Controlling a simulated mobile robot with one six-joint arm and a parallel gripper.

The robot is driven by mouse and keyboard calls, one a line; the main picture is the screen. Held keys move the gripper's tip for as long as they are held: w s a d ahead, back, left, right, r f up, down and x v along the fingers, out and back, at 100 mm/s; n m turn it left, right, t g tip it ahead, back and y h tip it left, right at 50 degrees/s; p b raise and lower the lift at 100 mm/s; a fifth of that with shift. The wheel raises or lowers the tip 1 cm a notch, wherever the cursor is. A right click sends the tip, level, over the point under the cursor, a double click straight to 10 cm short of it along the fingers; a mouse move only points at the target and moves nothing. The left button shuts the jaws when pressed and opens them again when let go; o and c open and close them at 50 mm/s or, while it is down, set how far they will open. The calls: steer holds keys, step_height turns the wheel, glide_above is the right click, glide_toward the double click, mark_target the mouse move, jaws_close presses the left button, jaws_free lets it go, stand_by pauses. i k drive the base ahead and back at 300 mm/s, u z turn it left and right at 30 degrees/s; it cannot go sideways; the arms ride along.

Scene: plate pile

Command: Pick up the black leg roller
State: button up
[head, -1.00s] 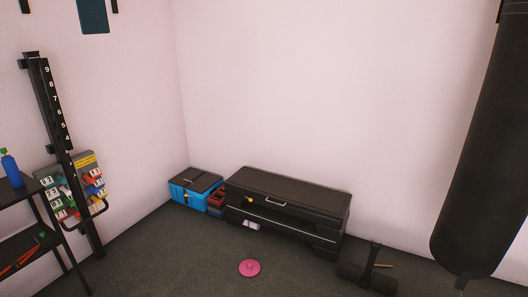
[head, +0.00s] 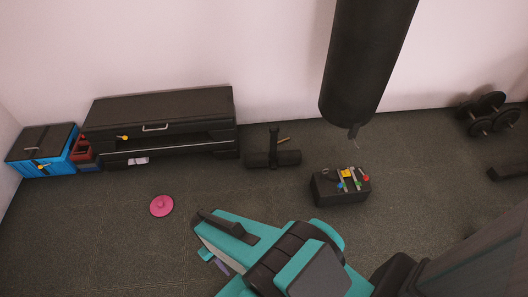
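The black leg roller (head: 272,158) appears to be the dark padded cylinder lying on the floor near the back wall, with a short upright post at its middle. It stands just right of the long black bench-like box and is unobstructed. My teal and black arm shows at the bottom middle, well in front of the roller and apart from it. My gripper (head: 212,238) seems to be at the arm's left end, but its fingers are not clear, and I cannot tell whether it is open or shut. Nothing is seen held.
A long black box (head: 160,108) and a blue box (head: 62,157) stand along the wall. A pink disc (head: 161,206) lies on the floor. A punching bag (head: 366,60) hangs right of the roller, above a black box with coloured pieces (head: 325,190).

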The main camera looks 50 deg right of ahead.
mark_target(290, 157)
steer(key=z, duration=0.05)
steer(key=i, duration=0.85)
